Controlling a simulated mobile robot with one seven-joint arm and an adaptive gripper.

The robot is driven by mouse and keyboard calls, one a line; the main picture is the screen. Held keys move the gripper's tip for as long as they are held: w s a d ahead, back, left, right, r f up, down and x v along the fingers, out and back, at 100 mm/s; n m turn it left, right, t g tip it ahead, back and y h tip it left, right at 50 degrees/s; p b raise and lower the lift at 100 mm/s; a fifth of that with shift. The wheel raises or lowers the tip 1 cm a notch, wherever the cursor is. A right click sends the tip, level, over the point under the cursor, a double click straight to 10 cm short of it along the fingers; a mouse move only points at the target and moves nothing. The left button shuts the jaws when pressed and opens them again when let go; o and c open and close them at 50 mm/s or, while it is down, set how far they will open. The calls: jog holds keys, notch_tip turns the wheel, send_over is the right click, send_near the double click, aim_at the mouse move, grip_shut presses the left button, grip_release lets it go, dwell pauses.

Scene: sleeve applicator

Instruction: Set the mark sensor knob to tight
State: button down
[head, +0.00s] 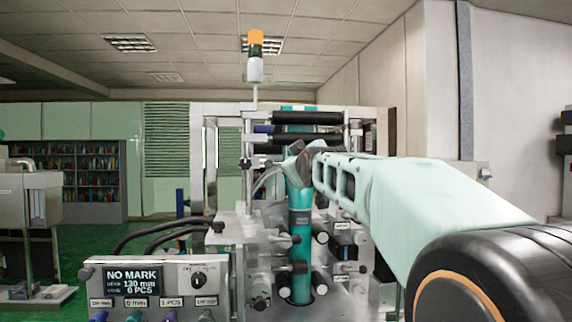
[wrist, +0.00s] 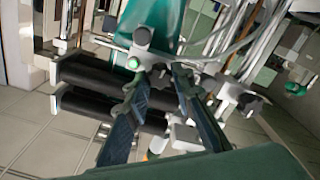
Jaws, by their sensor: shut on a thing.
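In the wrist view, the fingertips of my gripper (wrist: 161,74) close on a small dark knob (wrist: 159,69) on a grey sensor block (wrist: 148,58), which I take to be the mark sensor. The fingers cover part of the knob, and I cannot read its setting. A green light (wrist: 133,62) glows just left of it. The teal film (wrist: 160,20) runs behind the block. In the head view, my gripper (head: 303,160) is at the upper end of the teal film (head: 301,220), and the knob is hidden. The control panel display (head: 131,281) reads NO MARK.
The panel carries its own black dial (head: 198,281) and several coloured knobs along its bottom. Black rollers (head: 307,118) lie across the machine's top, by a lamp tower (head: 255,60). Small rollers and knobs flank the film below.

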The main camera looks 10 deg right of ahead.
jog(key=shift+d+m+p, duration=0.1)
jog(key=shift+m+p, duration=0.8)
jog(key=shift+m, duration=16.6)
jog(key=c, duration=1.7)
grip_release()
jog(key=shift+o, duration=0.2)
